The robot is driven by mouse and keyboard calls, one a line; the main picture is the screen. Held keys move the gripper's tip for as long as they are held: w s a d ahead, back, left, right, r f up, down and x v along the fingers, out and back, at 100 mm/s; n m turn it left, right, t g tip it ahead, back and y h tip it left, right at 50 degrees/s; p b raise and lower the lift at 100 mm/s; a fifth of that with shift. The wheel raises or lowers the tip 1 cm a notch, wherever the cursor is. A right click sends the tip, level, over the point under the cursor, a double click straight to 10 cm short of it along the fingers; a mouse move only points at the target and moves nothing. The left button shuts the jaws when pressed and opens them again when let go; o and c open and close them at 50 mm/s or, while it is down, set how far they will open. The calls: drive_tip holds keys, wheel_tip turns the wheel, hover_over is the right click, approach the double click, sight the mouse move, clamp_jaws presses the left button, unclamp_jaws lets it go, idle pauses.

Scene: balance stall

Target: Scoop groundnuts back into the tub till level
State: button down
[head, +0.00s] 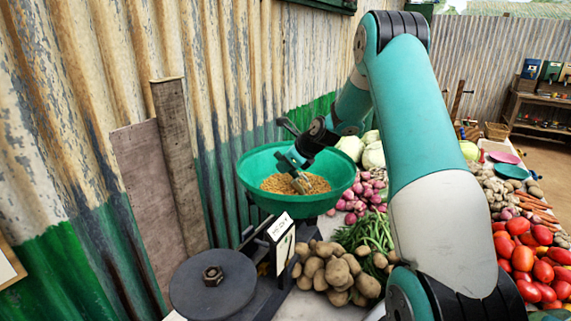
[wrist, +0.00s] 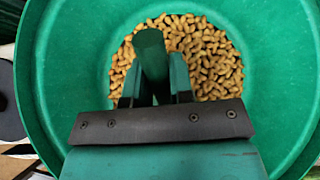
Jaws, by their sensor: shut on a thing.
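A wide green bowl (head: 262,196) holds a heap of groundnuts (head: 314,184) at its bottom. My gripper (head: 291,160) reaches down inside the bowl, over the nuts. In the wrist view my gripper (wrist: 154,86) is shut on a green rod-like handle (wrist: 150,50), with the groundnuts (wrist: 205,55) just beyond it. In the head view a small pale scoop-like end (head: 301,184) touches or dips into the nuts; its depth I cannot tell. The green bowl (wrist: 280,95) surrounds the gripper in the wrist view. I cannot make out a separate tub.
A balance's dark round plate (head: 205,292) bears a hex-shaped weight (head: 212,273), left of a white card (head: 284,243). Potatoes (head: 335,270), green beans (head: 366,234), onions (head: 368,190) and tomatoes (head: 530,255) crowd the right. A corrugated wall (head: 225,80) stands close behind the bowl.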

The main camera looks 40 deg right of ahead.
drive_tip(key=shift+r, duration=0.1)
wheel_tip(320, 180, up, 14)
drive_tip(key=p, duration=1.3)
drive_tip(key=g+p, duration=0.1)
drive_tip(key=p, duration=0.2)
drive_tip(key=shift+r+h, duration=0.3)
drive_tip(key=shift+r, duration=0.1)
drive_tip(key=g+h+p, duration=0.1)
drive_tip(key=g+p, duration=0.1)
drive_tip(key=g, duration=0.1)
drive_tip(key=r+n+g+h+p, duration=0.1)
drive_tip(key=g+h+p, duration=0.1)
drive_tip(key=g+p, duration=0.1)
drive_tip(key=shift+r+g, duration=0.1)
drive_tip(key=shift+g, duration=0.2)
